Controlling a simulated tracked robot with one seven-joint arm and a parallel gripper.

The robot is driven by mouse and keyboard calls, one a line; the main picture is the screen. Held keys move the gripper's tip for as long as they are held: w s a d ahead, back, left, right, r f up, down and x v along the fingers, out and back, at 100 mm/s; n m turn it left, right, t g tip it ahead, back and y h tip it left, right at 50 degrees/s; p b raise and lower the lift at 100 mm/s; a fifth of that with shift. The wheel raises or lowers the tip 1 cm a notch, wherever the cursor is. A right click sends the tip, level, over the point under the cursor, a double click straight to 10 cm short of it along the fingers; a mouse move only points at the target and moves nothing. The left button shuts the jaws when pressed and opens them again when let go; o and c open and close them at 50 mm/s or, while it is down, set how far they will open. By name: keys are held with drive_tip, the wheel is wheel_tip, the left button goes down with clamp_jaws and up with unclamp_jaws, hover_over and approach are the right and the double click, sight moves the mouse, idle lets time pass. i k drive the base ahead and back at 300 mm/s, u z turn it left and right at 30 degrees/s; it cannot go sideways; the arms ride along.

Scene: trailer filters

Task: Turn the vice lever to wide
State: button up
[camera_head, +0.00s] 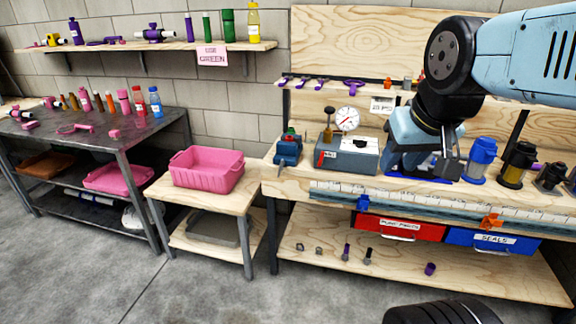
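A small blue vice-like device (288,150) stands at the left end of the wooden workbench (300,185), with green and red parts on top. It is too small to make out a lever or its setting. My arm comes in from the upper right, and my gripper (428,165) points down over the bench, to the right of the blue device and well apart from it. Its fingers are dark and mostly hidden by the wrist, so I cannot tell whether they are open or hold anything.
A grey box (350,158) with a dial gauge (346,119) stands between the blue device and my gripper. Blue (481,158) and black (516,165) canisters stand right of it. A pink crate (206,172) sits on a low table at left.

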sight(281, 167)
drive_tip(key=z, duration=0.1)
drive_tip(key=i, duration=1)
drive_tip(key=u, duration=0.1)
